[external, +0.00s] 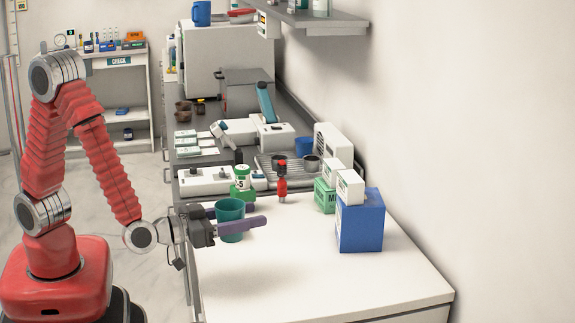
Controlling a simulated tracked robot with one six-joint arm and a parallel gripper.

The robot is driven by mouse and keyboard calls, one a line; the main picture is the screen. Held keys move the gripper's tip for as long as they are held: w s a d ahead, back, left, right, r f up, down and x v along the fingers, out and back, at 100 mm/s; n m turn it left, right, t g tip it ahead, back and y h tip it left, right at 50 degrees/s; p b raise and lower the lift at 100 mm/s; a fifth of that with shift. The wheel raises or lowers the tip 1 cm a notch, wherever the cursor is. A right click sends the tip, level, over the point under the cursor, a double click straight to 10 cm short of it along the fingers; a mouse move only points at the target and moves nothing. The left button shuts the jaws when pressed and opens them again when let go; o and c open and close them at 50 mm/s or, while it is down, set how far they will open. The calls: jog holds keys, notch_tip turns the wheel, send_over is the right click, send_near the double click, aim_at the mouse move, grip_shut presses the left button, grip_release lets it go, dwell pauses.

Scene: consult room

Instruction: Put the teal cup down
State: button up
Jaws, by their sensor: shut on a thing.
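The teal cup (230,209) is upright between the purple fingers of my gripper (236,220), above the left part of the white counter (310,285). My gripper is shut on the cup, one finger in front of it and one behind. The near finger hides part of the cup's lower side. A soft shadow lies on the counter below; I cannot tell exactly how far the cup's base is from the surface.
A green and white bottle (242,178) stands just behind the cup. A red and black tool (282,184) stands to its right. A blue box (360,222) with small boxes stands at the right by the wall. The counter's front is clear.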

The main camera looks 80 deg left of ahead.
jog(key=shift+f, duration=2.9)
jog(key=shift+f, duration=0.15)
jog(key=shift+f, duration=1.75)
jog(key=shift+f, duration=0.25)
jog(key=o, duration=1)
jog(key=shift+s+d+r, duration=0.1)
jog(key=shift+s+d, duration=0.35)
jog(key=shift+s, duration=1.8)
jog(key=shift+s+d, duration=0.5)
jog(key=shift+s, duration=1.8)
jog(key=shift+s+d+r, duration=0.1)
jog(key=shift+s+d, duration=0.35)
jog(key=shift+s, duration=1.8)
